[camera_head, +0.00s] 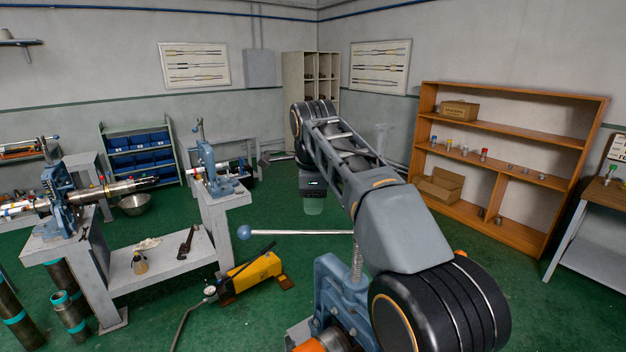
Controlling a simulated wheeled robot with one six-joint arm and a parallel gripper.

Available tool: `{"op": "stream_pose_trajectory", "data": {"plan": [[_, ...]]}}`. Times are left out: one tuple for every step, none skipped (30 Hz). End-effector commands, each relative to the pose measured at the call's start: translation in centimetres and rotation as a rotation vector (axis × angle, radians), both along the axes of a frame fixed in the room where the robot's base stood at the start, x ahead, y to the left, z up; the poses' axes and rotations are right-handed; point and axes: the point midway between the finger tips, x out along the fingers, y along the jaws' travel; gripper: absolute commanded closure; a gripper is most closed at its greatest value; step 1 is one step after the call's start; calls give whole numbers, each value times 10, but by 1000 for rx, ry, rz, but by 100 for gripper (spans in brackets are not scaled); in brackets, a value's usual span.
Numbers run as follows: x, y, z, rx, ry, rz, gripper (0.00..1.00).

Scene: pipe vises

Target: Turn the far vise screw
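The farthest pipe vise (212,168) is blue and stands on a grey bench in the middle left, with its upright screw (198,130) at the top. A second blue vise (62,198) holds a metal pipe at the left. A third blue vise (340,290) stands close in front, partly hidden by my arm; its threaded screw and long bar handle (295,232) with a blue ball end show. My arm reaches forward and bends down. The end of my gripper (313,205) hangs over the floor, right of the farthest vise and apart from it. Its fingers are not clear.
A yellow hydraulic pump (252,272) with a hose lies on the floor. Grey benches (165,262) with tools and a metal bowl (135,204) are at the left. A wooden shelf (510,140) stands at the right. Green floor (275,205) is open between the farthest vise and my arm.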

Motion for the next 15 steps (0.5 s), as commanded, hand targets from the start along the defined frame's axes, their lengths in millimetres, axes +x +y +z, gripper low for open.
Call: {"op": "stream_pose_trajectory", "data": {"plan": [[-1,1,12,1,-3,0,60],[-2,1,18,1,-3,0,60],[-4,1,24,1,-3,0,60],[-5,1,29,1,-2,0,60],[-5,1,31,0,-1,0,60],[-6,1,35,0,-1,0,60],[-6,1,38,0,-1,0,60],[-7,1,41,1,-2,0,60],[-8,1,44,0,-1,0,60],[-8,1,46,0,-1,0,60],[-8,1,47,0,-1,0,60],[-9,1,49,0,-1,0,60],[-9,1,50,0,0,0,60],[-9,1,51,0,0,0,60],[-10,1,52,0,1,1,60]]}}
